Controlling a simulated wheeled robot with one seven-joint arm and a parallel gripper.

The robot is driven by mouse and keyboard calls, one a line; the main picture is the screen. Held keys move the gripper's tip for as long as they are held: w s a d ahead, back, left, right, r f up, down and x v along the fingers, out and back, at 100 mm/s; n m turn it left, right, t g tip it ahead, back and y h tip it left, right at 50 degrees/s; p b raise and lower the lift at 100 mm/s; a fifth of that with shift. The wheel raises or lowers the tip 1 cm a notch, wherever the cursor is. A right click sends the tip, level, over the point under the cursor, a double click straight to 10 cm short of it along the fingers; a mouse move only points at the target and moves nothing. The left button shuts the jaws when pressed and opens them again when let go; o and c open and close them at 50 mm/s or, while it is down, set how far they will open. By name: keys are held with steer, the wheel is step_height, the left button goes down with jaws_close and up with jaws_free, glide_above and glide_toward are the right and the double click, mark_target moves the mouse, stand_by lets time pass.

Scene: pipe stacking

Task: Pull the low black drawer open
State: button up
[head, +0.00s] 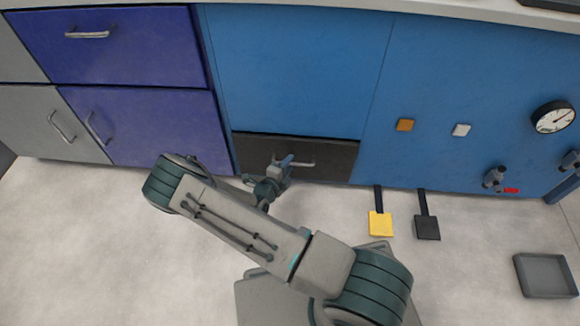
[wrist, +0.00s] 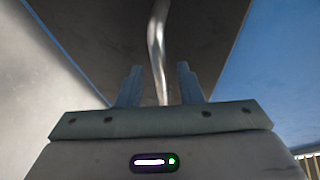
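The low black drawer (head: 335,158) is at the bottom of the blue cabinet front, close above the floor. Its front looks flush with the cabinet. Its metal bar handle (head: 304,164) runs across the front, partly hidden by my gripper (head: 285,161). In the wrist view the handle (wrist: 157,45) runs down between the two fingers of my gripper (wrist: 160,82), with a visible gap on either side. The fingers are apart and not closed on it. The dark drawer front (wrist: 100,30) fills much of the wrist view.
Purple cabinet doors (head: 150,125) with handles stand left of the drawer. To its right, a yellow pedal (head: 380,224) and a black pedal (head: 427,228) are on the floor. A grey tray (head: 545,275) lies further right. The floor before the drawer is otherwise mostly clear.

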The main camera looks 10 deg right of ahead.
steer(key=shift+w+d+f, duration=0.1)
steer(key=shift+w+d, duration=0.25)
steer(key=shift+w, duration=0.15)
